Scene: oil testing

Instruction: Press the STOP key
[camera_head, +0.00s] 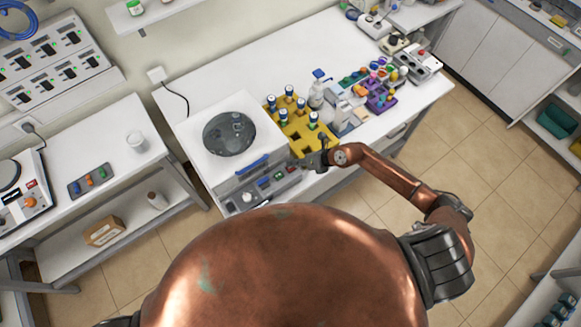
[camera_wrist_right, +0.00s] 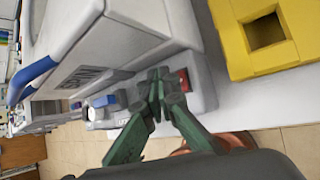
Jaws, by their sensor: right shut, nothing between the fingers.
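A white centrifuge-like machine (camera_head: 196,140) with a round dark lid window stands on the white table in the head view. Its sloped front panel carries a row of keys, including a blue key (camera_head: 263,182). In the right wrist view, a red key (camera_wrist_right: 184,79), likely STOP, shows at the panel's end, partly hidden by my fingertips; its label cannot be read. My right gripper (camera_head: 303,163) is at the panel's right end. Its dark green fingers (camera_wrist_right: 161,80) are shut and empty, with tips close beside the red key; contact cannot be told. My left gripper is not in view.
A yellow rack (camera_head: 316,145) with several capped bottles stands just right of the machine; its edge (camera_wrist_right: 280,63) is near my right gripper. A blue handle (camera_head: 252,163) sticks out above the panel. Bottles and coloured items crowd the table further right.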

